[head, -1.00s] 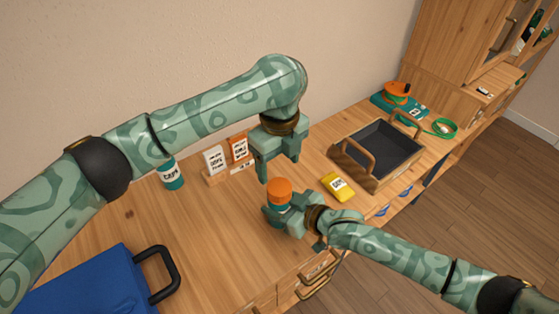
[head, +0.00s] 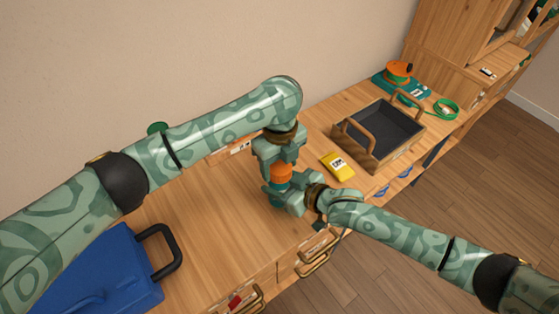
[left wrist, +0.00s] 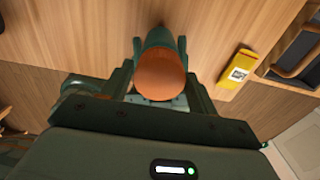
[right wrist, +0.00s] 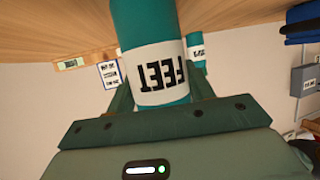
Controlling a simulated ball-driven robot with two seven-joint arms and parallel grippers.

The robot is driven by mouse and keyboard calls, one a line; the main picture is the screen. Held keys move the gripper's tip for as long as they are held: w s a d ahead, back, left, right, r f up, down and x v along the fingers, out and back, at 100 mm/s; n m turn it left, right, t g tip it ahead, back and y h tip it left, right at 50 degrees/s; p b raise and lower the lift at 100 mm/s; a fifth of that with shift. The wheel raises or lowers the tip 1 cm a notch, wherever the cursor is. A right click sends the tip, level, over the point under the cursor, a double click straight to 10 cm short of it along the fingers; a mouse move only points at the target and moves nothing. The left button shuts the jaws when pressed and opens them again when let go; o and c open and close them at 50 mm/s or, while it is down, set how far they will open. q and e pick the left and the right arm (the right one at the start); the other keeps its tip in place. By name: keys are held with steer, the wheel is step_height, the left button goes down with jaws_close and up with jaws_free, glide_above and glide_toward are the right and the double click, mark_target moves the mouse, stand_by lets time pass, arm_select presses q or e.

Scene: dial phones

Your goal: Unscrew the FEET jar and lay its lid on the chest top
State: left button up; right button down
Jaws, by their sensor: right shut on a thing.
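The FEET jar is teal with a white label and an orange lid. Its label (right wrist: 160,73) shows upside down in the right wrist view. My right gripper (head: 279,188) is shut on the jar's body and holds it upright by the front edge of the wooden chest top (head: 205,225). The orange lid (head: 281,172) sits on the jar and also shows in the left wrist view (left wrist: 160,76). My left gripper (head: 280,160) is above the jar, pointing down, open with its fingers on either side of the lid.
A yellow labelled packet (head: 337,165) lies right of the jar, before a dark handled tray (head: 388,132). A blue case (head: 95,275) with a black handle stands at front left. My left arm hides most of the cards and another jar at the back.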

mark_target(279, 166)
arm_select(q)
steer(key=c, duration=0.6)
steer(key=n, duration=0.2)
steer(key=shift+n, duration=0.4)
steer(key=shift+c, duration=0.3)
steer(key=shift+r, duration=0.2)
steer(key=shift+r, duration=0.9)
steer(key=shift+r, duration=2.05)
arm_select(e)
steer(key=shift+c, duration=2.4)
jaws_free()
